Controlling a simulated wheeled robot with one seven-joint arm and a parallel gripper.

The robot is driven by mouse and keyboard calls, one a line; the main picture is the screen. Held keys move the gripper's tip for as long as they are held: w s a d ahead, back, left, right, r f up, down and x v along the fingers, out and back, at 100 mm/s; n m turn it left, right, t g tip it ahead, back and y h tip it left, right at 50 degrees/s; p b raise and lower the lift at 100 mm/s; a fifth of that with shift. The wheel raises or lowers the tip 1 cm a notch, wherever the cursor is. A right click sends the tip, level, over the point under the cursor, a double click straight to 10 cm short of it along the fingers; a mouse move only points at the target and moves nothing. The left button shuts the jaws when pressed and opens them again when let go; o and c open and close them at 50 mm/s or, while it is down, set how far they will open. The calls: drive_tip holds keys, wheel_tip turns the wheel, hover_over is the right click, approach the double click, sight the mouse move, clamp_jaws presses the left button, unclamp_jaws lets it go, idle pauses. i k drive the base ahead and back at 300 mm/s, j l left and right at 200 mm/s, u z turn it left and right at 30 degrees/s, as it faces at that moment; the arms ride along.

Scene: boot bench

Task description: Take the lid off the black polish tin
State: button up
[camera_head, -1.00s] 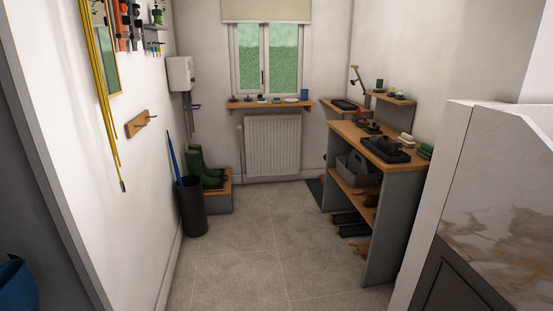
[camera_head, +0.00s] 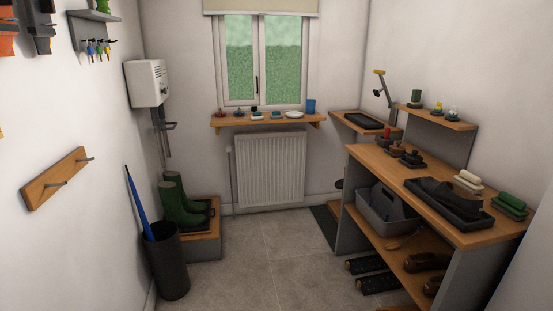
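I cannot make out the black polish tin for certain; things are small at this distance. A small dark item (camera_head: 411,159) sits on the wooden bench top (camera_head: 371,157), behind the black tray (camera_head: 472,217) with a dark shoe in it. A brown item (camera_head: 397,146) and a red-topped one (camera_head: 387,133) stand farther back. Another small dark item (camera_head: 254,109) is on the window shelf (camera_head: 222,122) among several small things. I cannot tell if any of these is the tin or has a lid. My gripper is not in view.
The tiled floor (camera_head: 268,255) is clear up to the radiator (camera_head: 270,170). A black bin (camera_head: 168,265) with a blue umbrella and a box (camera_head: 205,247) with green boots (camera_head: 182,203) stand left.

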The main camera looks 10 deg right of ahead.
sight(414, 157)
drive_tip(key=i+z, duration=0.1)
drive_tip(key=i, duration=0.5)
drive_tip(key=i+j, duration=0.1)
drive_tip(key=i, duration=0.5)
drive_tip(key=i+j+z, duration=0.15)
drive_tip(key=i, duration=0.5)
